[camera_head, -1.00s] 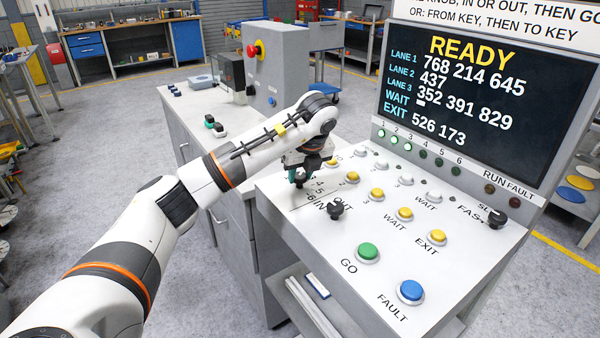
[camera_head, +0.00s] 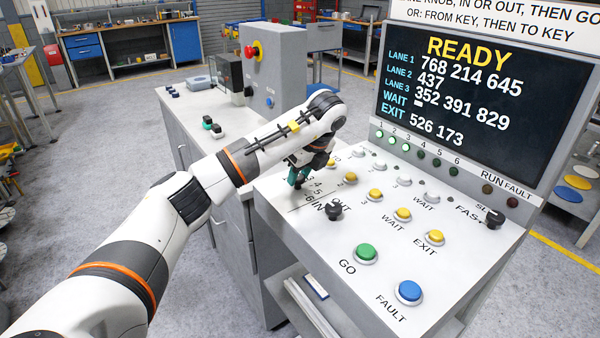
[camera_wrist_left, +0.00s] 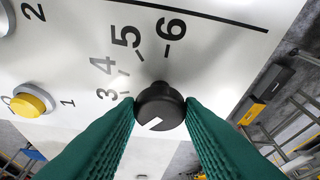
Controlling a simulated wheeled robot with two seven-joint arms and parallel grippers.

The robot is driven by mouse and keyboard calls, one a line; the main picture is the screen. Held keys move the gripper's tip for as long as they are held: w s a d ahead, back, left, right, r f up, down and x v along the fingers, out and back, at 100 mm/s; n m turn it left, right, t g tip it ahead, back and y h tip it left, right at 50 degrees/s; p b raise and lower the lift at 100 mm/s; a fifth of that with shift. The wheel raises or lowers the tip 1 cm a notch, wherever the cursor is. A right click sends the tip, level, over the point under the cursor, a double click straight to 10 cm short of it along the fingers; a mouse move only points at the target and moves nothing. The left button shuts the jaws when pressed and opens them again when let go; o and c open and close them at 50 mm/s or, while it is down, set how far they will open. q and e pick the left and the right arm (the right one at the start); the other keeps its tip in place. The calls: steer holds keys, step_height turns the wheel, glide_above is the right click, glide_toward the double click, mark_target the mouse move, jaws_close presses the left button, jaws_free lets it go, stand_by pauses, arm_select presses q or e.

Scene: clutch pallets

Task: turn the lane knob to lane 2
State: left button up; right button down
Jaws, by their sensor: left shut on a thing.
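The lane knob (camera_wrist_left: 158,106) is a round black knob with a white pointer mark, seen in the left wrist view. My left gripper (camera_wrist_left: 160,112) is shut on it, with a green finger on each side. The pointer mark faces the lower left of that view, away from the 5 and 6. The printed numbers 3 to 6 show around the knob; the left finger covers the panel past the 3, so I cannot read the number at the pointer. In the head view my left gripper (camera_head: 298,178) is at the panel's left edge and mostly hides the knob.
The sloped panel (camera_head: 300,222) also carries an IN/OUT knob (camera_head: 334,210) close to the gripper, yellow and white buttons, a green GO button (camera_head: 366,253) and a blue FAULT button (camera_head: 409,291). The screen (camera_head: 470,95) reads READY, with 437 at lane 2.

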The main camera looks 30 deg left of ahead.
arm_select(q)
steer(key=shift+r, duration=0.1)
steer(key=o, duration=1)
steer(key=shift+c, duration=0.2)
steer(key=p+v, duration=0.2)
steer(key=v, duration=1)
